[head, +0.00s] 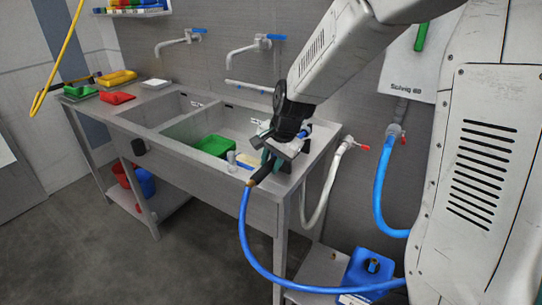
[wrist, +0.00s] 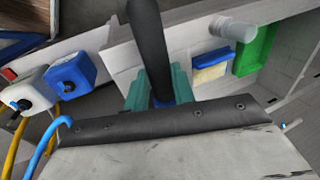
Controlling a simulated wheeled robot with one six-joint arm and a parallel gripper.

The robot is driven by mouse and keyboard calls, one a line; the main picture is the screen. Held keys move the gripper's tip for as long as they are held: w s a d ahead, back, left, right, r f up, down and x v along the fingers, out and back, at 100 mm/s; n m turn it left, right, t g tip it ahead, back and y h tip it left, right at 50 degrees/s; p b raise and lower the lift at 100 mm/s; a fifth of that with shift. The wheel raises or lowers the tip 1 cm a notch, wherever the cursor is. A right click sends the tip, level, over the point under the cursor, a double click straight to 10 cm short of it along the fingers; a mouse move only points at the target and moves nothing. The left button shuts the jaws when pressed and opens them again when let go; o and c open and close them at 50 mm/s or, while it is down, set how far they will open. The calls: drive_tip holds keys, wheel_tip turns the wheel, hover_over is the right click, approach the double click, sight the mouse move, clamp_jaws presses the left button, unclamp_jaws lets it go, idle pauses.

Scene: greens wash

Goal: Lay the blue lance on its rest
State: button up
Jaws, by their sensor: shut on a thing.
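My gripper (head: 271,156) is shut on the blue lance (head: 261,173) above the front right corner of the sink bench. The lance's dark grip slants down toward the front, with a brass-coloured end and a blue hose (head: 247,235) hanging from it. In the wrist view the lance (wrist: 149,42) is a dark tube running up from between the teal fingers of my gripper (wrist: 158,92), with a bit of blue at the fingers. The fingers hide part of the lance. I cannot make out for certain which fitting is its rest.
The steel sink bench (head: 190,152) holds a green tray (head: 214,146) in its right basin. Wall taps (head: 232,55) stand behind. A white hose (head: 327,185) and a thick blue hose (head: 379,190) hang at right. A blue canister (head: 368,272) stands low right. Floor at left is clear.

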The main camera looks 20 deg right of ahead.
drive_tip(key=shift+f, duration=0.15)
drive_tip(key=o, duration=0.7)
drive_tip(key=v, duration=0.7)
drive_tip(key=shift+s+r, duration=0.15)
drive_tip(key=shift+r, duration=0.2)
